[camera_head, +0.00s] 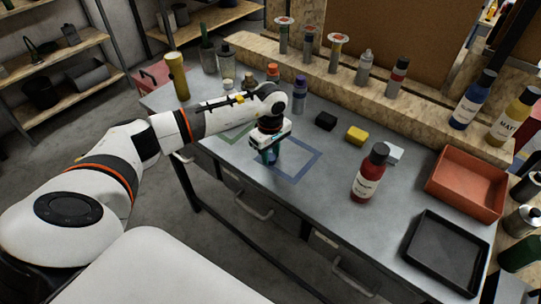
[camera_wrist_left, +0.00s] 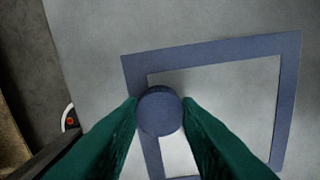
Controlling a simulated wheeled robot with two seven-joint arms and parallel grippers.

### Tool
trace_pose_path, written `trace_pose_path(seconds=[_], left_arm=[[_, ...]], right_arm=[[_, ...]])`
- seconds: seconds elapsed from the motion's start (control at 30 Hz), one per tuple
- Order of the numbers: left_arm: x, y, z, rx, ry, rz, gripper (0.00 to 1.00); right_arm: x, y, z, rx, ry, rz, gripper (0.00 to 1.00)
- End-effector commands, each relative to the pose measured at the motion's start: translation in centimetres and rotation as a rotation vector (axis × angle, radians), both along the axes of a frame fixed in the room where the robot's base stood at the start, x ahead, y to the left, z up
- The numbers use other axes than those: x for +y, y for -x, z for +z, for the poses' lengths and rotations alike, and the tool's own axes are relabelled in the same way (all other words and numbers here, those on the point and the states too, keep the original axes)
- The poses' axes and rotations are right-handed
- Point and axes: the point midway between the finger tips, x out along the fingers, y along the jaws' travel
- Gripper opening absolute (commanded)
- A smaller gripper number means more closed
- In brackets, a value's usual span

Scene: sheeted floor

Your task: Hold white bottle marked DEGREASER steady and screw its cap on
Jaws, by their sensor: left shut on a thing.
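My left gripper (camera_head: 269,158) is at the left part of a blue square outline on the grey worktop, pointing down. In the left wrist view its green fingers (camera_wrist_left: 161,112) are shut on a round dark blue cap (camera_wrist_left: 160,110), seen from its top. No DEGREASER label is readable in either view. My right gripper is not in view.
The blue outline (camera_head: 305,172) is mostly bare inside. A red bottle (camera_head: 369,176) stands to its right. A black tray (camera_head: 447,252) and a red bin (camera_head: 467,184) are at the right.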

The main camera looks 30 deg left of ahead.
Motion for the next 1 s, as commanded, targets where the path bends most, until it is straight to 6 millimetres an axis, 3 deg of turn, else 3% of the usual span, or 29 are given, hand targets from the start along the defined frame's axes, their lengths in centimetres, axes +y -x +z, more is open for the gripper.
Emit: trace_pose_path(seconds=[0.5,0.67,1.0], left_arm=[[0.0,-0.1,8.6,-0.003,0.000,0.000,0.09],[0.0,0.0,9.7,0.000,0.000,0.000,0.09],[0.0,0.0,9.8,0.000,0.000,-0.002,0.09]], right_arm=[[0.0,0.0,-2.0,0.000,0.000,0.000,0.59],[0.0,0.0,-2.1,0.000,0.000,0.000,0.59],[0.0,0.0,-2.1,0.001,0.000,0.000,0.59]])
